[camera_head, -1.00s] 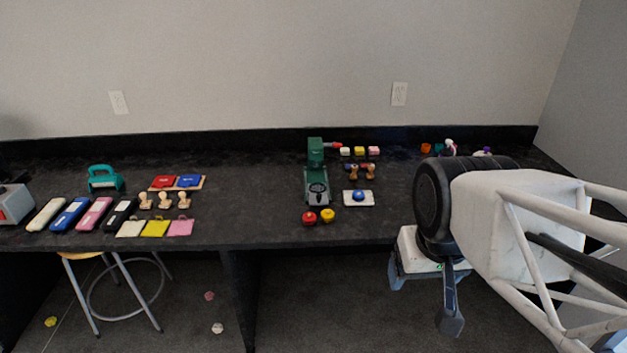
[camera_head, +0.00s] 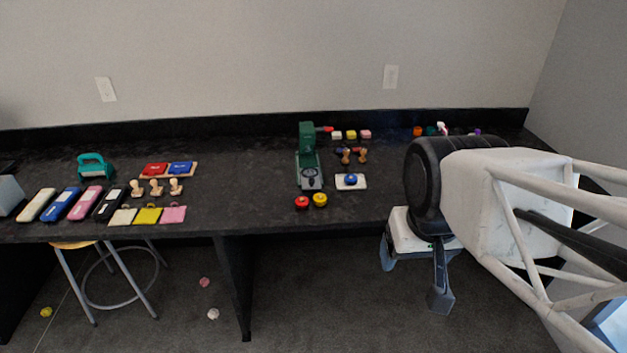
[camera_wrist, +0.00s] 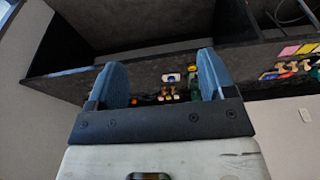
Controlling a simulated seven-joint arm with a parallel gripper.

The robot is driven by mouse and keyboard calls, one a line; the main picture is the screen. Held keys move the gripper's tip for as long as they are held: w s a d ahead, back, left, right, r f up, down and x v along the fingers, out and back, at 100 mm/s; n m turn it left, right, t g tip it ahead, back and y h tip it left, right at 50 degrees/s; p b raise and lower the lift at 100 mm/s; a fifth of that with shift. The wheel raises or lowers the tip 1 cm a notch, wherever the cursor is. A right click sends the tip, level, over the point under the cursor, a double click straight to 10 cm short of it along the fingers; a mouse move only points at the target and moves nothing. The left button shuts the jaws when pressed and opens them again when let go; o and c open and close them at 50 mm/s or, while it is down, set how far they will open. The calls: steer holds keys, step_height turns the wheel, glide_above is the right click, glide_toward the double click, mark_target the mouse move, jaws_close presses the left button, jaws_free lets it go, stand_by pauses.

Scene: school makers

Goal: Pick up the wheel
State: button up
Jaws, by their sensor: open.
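I cannot tell which small item is the wheel. A round blue piece (camera_head: 351,179) lies on a white plate (camera_head: 362,184) on the dark bench; the plate also shows in the wrist view (camera_wrist: 171,77). Round red (camera_head: 302,202) and yellow (camera_head: 320,200) pieces lie near the bench's front edge. A green press (camera_head: 308,160) with a dark round part stands left of the plate. My gripper (camera_head: 414,272) is in front of the bench, to the right of these items and apart from them. In the wrist view, its blue fingers (camera_wrist: 162,68) are spread with nothing between them close up.
The dark bench (camera_head: 240,190) is clear left of the press. Coloured cases, stamps and pads (camera_head: 147,215) fill its left part. Small coloured blocks (camera_head: 351,134) and wooden stamps (camera_head: 354,156) lie behind the plate. A stool (camera_head: 100,260) stands underneath at left.

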steer(key=shift+o, duration=0.5)
steer(key=w+a+f+n, duration=0.1)
steer(key=w+n, duration=0.2)
steer(key=w, duration=0.7)
steer(key=w+a+f+n+g, duration=0.1)
steer(key=w+n, duration=0.3)
steer(key=w, duration=0.6)
steer(key=w+a+f+n, duration=0.1)
steer(key=w+f+n, duration=0.15)
steer(key=w, duration=0.75)
steer(key=w+a+f+n, duration=0.1)
steer(key=w+f+n, duration=0.2)
steer(key=w+f, duration=0.3)
steer(key=w+a+f+n+g, duration=0.1)
steer(key=w+a+f+n, duration=0.1)
steer(key=w+f, duration=0.4)
steer(key=w+a+f+n, duration=0.2)
steer(key=w+f, duration=0.4)
steer(key=w, duration=0.4)
steer(key=shift+w+a+f+n+g, duration=0.1)
steer(key=shift+a+f+n+g, duration=0.2)
steer(key=shift+n, duration=0.55)
steer(key=shift+w+f, duration=0.2)
steer(key=shift+f, duration=0.05)
